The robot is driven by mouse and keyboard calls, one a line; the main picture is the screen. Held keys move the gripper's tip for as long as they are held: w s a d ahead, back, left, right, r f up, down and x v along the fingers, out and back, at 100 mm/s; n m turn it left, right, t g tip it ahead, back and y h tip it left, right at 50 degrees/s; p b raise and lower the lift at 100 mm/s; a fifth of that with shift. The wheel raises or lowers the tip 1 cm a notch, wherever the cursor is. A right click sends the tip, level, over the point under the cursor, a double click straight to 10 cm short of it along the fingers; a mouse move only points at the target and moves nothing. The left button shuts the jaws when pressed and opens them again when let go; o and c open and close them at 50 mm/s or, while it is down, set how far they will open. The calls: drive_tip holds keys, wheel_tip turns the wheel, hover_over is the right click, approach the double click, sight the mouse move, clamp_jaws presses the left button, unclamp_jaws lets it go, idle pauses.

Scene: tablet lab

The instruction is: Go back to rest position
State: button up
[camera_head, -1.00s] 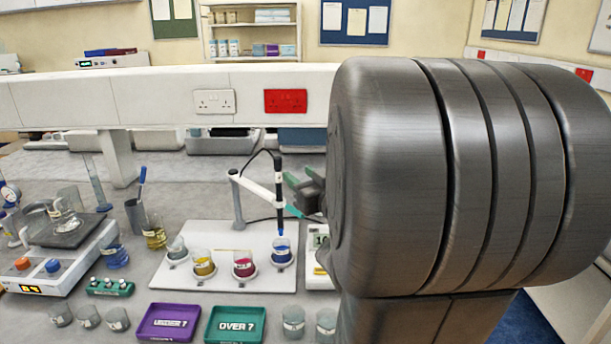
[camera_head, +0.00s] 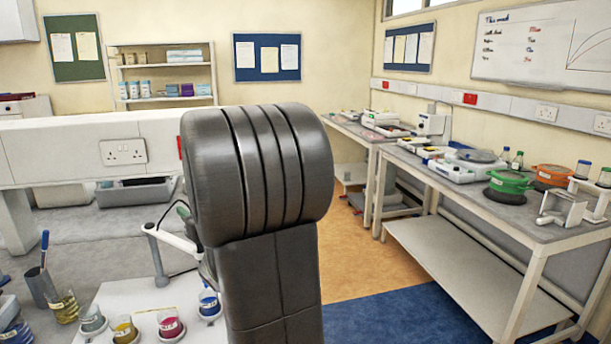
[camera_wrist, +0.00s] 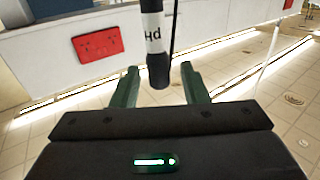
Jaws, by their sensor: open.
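My gripper (camera_wrist: 159,72) shows in the wrist view with its two green fingers apart. The dark lower end of the pH probe (camera_wrist: 155,40), with its white label, appears between the fingertips, and both fingers look clear of it. In the head view my own arm hides most of the gripper and the probe. The white probe stand (camera_head: 170,240) shows just left of my arm. The beaker of blue liquid (camera_head: 209,304) stands beside the lower part of my arm.
Beakers of red (camera_head: 170,325) and yellow (camera_head: 124,331) liquid stand on the white board (camera_head: 150,296). A side bench (camera_head: 485,205) with green and orange pots runs along the right wall. Open floor (camera_head: 352,262) lies between the benches.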

drive_tip(key=shift+f+x, duration=0.25)
drive_tip(key=shift+x, duration=0.9)
drive_tip(key=shift+d+r, duration=0.1)
